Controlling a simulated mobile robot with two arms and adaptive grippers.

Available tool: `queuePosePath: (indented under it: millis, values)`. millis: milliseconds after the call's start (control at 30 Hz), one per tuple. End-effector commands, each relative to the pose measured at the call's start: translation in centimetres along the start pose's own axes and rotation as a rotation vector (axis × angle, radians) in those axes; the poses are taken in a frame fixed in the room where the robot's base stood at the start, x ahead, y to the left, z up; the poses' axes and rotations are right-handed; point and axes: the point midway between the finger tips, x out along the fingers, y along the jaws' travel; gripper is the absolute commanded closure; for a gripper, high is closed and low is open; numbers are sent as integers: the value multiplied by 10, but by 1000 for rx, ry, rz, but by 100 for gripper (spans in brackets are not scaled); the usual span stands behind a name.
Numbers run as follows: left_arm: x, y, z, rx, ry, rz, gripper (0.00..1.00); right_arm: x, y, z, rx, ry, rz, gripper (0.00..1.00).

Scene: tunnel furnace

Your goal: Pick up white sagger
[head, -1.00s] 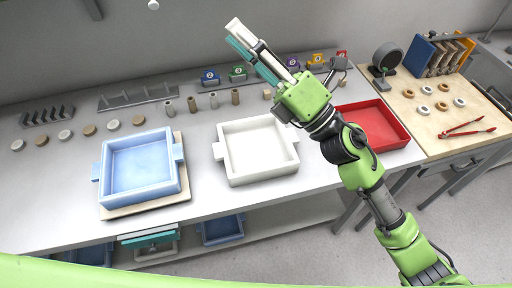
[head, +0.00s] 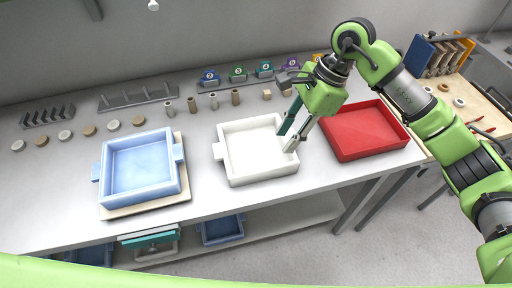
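The white sagger (head: 234,176) is a square, open tray with a small handle on its left side. It sits on the grey table in the head view, between a blue tray and a red one. The fingertips are apart. They overlap the right wall in the picture, and I cannot tell whether they touch it. The fingers hide the right handle area. My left gripper is not seen.
A blue tray (head: 140,191) on a beige board (head: 150,208) stands to the left. A red tray (head: 369,154) is close on the right. Small cylinders (head: 191,105), discs (head: 65,135) and numbered holders (head: 238,74) line the back. Table space between the blue tray and the sagger is clear.

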Motion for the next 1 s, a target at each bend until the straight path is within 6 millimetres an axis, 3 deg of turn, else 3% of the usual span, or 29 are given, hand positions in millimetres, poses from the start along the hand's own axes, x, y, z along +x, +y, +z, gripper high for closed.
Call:
queuePosePath:
  millis: [333,633,800,1000]
  values:
    - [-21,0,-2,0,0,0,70,64,2,3,1,-6,6,70]
    - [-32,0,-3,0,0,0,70,86,3,6,0,-8,5,70]
    - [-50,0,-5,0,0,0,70,107,8,10,1,-8,7,70]
    - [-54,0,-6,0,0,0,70,129,6,8,0,-7,3,70]
